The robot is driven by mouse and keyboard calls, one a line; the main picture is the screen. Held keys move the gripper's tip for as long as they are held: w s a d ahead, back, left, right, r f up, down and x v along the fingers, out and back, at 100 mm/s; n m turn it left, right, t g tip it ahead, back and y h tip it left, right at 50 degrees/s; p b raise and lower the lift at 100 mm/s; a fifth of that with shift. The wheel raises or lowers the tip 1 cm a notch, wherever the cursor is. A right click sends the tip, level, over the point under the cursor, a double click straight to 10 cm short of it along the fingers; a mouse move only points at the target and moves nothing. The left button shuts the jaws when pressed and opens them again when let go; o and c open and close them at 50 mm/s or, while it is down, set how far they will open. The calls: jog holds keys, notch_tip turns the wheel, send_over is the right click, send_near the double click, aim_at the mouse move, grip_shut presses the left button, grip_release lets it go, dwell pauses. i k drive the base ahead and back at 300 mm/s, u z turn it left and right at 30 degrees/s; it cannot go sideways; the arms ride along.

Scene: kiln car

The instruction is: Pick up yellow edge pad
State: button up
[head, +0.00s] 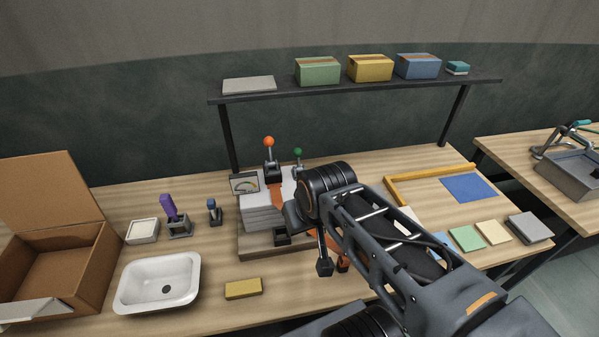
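A small yellow block (244,288) lies on the wooden bench near its front edge, right of the white basin. A pale yellow square pad (493,231) lies flat at the right, beside a green pad (466,238). I cannot tell by look alone which of the two is the edge pad. My gripper (334,264) points down in front of the machine, right of the yellow block and well left of the pale pad. Its dark fingertips show apart with nothing seen between them. My arm hides part of the bench and the upper gripper.
A lever machine (262,213) stands mid-bench. An open cardboard box (70,262) and a white basin (160,281) are at the left. A yellow angled frame (440,182), a blue sheet (468,188) and a grey block (529,228) are right. A shelf (350,86) spans the back.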

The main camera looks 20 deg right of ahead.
aim_at(252, 287)
jog(key=z, duration=0.45)
jog(key=k, duration=1)
jog(key=u, duration=0.55)
jog(key=i, duration=0.65)
jog(key=u, duration=0.5)
